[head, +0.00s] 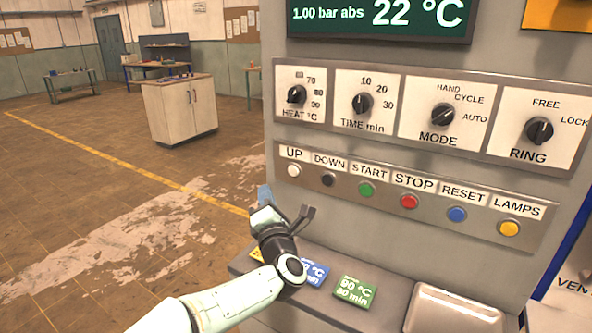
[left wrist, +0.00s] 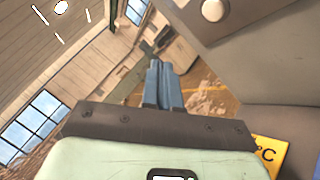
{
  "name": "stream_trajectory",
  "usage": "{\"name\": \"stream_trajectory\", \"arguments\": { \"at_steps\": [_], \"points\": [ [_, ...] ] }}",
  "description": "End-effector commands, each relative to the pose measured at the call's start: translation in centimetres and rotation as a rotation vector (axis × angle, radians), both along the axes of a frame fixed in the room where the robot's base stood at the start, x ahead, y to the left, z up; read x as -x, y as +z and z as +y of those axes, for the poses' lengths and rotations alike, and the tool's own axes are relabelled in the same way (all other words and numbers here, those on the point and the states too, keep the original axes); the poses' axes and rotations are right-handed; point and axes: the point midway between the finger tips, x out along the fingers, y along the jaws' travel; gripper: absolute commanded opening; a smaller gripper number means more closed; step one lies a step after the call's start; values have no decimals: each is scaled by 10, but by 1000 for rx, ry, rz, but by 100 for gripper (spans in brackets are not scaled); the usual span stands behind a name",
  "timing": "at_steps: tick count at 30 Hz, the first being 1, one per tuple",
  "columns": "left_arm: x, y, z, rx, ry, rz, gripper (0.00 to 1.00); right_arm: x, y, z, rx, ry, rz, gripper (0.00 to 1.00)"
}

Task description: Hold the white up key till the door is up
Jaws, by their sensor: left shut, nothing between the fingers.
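The white UP key (head: 293,170) is at the left end of the key row on the grey control panel. My left gripper (head: 264,193) is in front of the panel's left edge, below and left of the UP key and apart from it in the picture. In the left wrist view its blue fingers (left wrist: 165,84) are together with nothing between them. A round pale key (left wrist: 213,10) shows at the top of that view, up and right of the fingertips; it looks like the UP key. The door is not in view. My right gripper is not in view.
The black DOWN key (head: 327,180) is right beside UP, then START, STOP, RESET and LAMPS. Above are four knobs and a display (head: 380,18) reading 22 °C. Coloured cards, one green (head: 355,291), lie on the ledge below. Open floor lies left.

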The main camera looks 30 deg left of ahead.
Motion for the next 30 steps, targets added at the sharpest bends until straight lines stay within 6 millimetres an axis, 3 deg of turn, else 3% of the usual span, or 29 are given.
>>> {"name": "stream_trajectory", "arguments": {
  "at_steps": [11, 23, 30],
  "points": [
    [-12, 2, -2, -3, -1, 5, 0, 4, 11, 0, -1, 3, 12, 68],
    [-63, 4, -5, -4, 0, 4, 0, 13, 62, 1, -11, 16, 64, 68],
    [-84, 0, -7, -2, -1, 2, 0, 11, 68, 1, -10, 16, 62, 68]
  ]
}}
